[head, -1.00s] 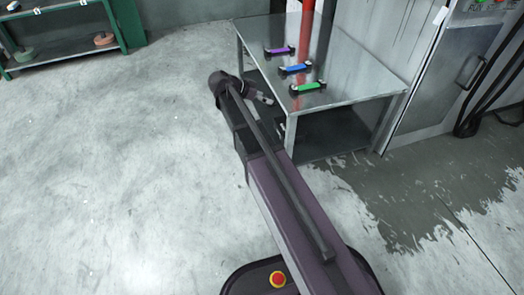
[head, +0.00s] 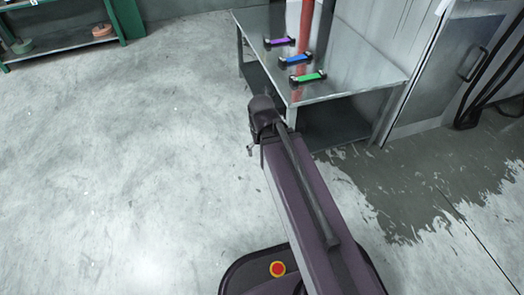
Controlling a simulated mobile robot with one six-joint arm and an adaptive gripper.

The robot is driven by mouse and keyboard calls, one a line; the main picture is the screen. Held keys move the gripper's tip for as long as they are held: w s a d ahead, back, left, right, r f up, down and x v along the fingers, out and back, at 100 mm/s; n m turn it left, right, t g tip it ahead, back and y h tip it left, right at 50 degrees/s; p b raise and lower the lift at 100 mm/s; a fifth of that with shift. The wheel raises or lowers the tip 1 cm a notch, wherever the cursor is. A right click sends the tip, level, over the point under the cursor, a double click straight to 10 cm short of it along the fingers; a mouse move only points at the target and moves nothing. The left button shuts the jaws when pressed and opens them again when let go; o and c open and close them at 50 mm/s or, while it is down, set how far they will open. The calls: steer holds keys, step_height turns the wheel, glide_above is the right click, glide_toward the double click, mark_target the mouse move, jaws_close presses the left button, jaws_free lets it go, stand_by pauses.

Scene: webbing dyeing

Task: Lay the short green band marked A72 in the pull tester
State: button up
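A short green band (head: 308,77) with dark ends lies near the front left edge of a metal table. Its marking is too small to read. A blue band (head: 296,60) and a purple band (head: 280,42) lie behind it in a row. My gripper (head: 250,149) is mostly hidden by my arm. Only a small tip shows, low in front of the table's left corner and apart from the bands. I cannot tell whether it is open or shut. I cannot make out a pull tester in this view.
The metal table (head: 355,80) has a lower shelf and clear top to the right of the bands. A red post (head: 305,25) rises behind them. A grey cabinet (head: 440,85) stands at right. A green rack (head: 65,41) is far left. The floor at left is free.

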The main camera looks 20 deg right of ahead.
steer(key=shift+s+a, duration=0.1)
steer(key=shift+s, duration=0.05)
step_height(320, 180, up, 12)
steer(key=p, duration=1.2)
steer(key=shift+r, duration=0.1)
steer(key=c, duration=0.5)
steer(key=shift+c, duration=0.4)
